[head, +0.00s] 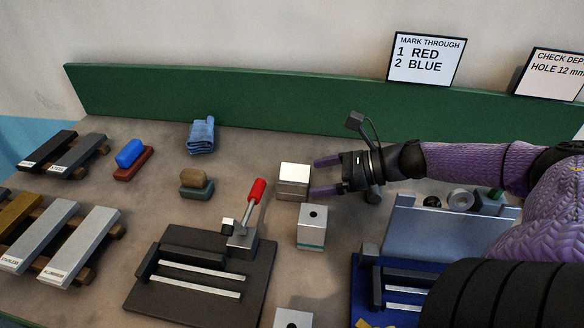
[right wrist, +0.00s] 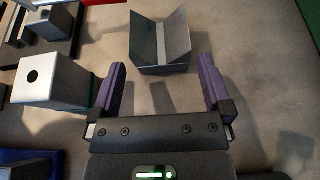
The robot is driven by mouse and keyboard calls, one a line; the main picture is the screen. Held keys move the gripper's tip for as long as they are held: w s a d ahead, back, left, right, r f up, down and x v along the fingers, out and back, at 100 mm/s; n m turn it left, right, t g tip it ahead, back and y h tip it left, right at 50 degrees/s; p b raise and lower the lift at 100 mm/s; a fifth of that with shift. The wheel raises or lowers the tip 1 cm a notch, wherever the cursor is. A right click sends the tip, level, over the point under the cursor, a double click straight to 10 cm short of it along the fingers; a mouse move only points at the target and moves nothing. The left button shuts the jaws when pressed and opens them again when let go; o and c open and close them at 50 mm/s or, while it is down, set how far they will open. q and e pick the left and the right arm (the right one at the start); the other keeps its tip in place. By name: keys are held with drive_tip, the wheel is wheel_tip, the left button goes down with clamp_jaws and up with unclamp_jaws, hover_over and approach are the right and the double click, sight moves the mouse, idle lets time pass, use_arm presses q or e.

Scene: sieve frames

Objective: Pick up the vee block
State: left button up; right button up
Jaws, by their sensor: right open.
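The vee block (head: 291,187) is a grey metal block on the bench, with a bright top in the head view. The right wrist view shows its open V groove (right wrist: 160,42) facing up, just ahead of my fingertips. My right gripper (head: 317,176) reaches in from the right, open and empty. In the right wrist view its two purple fingers (right wrist: 161,72) are spread wider than the block, which lies beyond the tips. I see no contact. My left gripper is not in view.
A block with a hole (head: 312,226) stands close in front of the vee block. It shows left of my fingers in the right wrist view (right wrist: 38,82). A dark fixture with a red-handled clamp (head: 257,190) lies at front left. A grey tray (head: 440,238) lies under my right arm.

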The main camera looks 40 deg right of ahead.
sight(290, 183)
drive_tip(key=b+x, duration=0.4)
drive_tip(key=x, duration=0.2)
drive_tip(key=shift+w, duration=0.15)
drive_tip(key=shift+w+a, duration=0.2)
drive_tip(key=shift+a, duration=0.05)
drive_tip(key=shift+r, duration=0.25)
drive_tip(key=c, duration=0.7)
clamp_jaws()
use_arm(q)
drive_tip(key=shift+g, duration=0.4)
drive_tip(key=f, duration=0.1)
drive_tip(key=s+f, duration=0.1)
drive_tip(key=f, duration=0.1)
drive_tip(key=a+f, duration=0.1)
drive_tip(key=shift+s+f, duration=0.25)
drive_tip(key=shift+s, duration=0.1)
